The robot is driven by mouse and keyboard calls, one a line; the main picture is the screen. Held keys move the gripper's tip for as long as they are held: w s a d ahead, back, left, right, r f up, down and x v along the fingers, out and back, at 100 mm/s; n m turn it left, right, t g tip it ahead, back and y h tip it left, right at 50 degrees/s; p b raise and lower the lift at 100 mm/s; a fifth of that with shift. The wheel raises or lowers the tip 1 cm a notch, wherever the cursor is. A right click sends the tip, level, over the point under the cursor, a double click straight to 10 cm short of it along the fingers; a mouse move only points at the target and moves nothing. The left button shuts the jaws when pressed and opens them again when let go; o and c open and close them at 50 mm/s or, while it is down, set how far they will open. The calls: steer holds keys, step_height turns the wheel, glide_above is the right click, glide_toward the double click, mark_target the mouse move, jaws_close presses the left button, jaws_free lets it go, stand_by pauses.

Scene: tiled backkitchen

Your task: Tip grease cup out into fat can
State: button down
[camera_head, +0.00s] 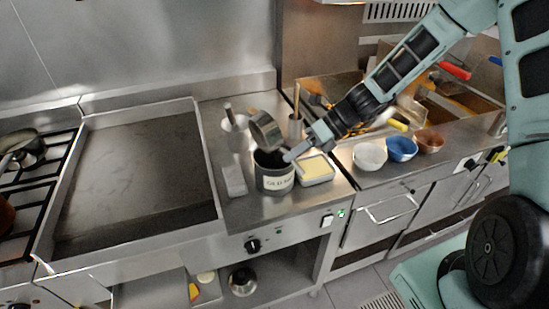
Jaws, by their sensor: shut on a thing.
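The grease cup (265,131) is a small grey metal cup. It is tilted, just above and slightly left of the fat can's mouth. The fat can (275,182) is a dark can with a pale lettered label, standing upright on the steel counter. My gripper (291,153) reaches in from the right and is shut on the grease cup. The fingers partly cover the can's right rim. I cannot see inside the cup, and no falling grease is visible.
A shallow tray of pale yellow stuff (317,169) stands close right of the can. A white block (234,181) and a white pot with a handle (233,122) are left. White (369,157), blue (402,149) and brown (429,141) bowls stand right. A flat griddle (135,170) lies left.

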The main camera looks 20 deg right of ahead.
steer(key=shift+d+y+p, duration=0.1)
steer(key=shift+y+p, duration=0.25)
steer(key=shift+y, duration=0.15)
steer(key=m+y, duration=0.1)
steer(key=y, duration=0.2)
steer(key=m+y+b, duration=0.1)
steer(key=y, duration=0.3)
steer(key=d+m+y+b, duration=0.1)
steer(key=y, duration=0.3)
steer(key=shift+w+d+f, duration=0.1)
steer(key=shift+w+f, duration=0.05)
steer(key=shift+f, duration=0.05)
stand_by(0.4)
stand_by(0.6)
